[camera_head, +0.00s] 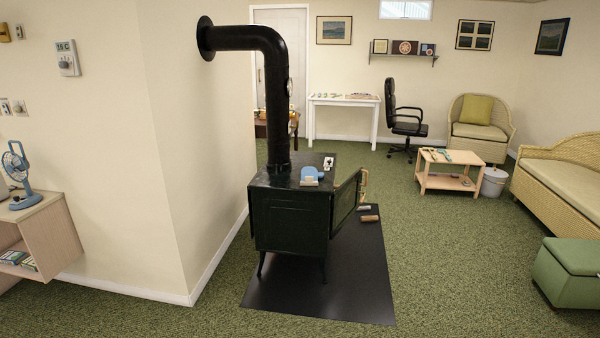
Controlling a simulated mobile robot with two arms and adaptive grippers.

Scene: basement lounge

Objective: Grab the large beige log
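Two small log-like pieces lie on the black floor mat (350,285) to the right of the black stove (290,225), just past its open door (346,200). The nearer piece (369,218) looks tan-brown; the farther piece (364,207) is also brownish with a paler end. They are too small in view to tell which is the large beige log. Neither of my grippers is in view.
A blue item (310,174) sits on the stove top. A low wooden table (446,182), a white bin (494,182), a wicker sofa (570,185) and a green ottoman (570,272) stand on the right. The carpet between stove and ottoman is clear.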

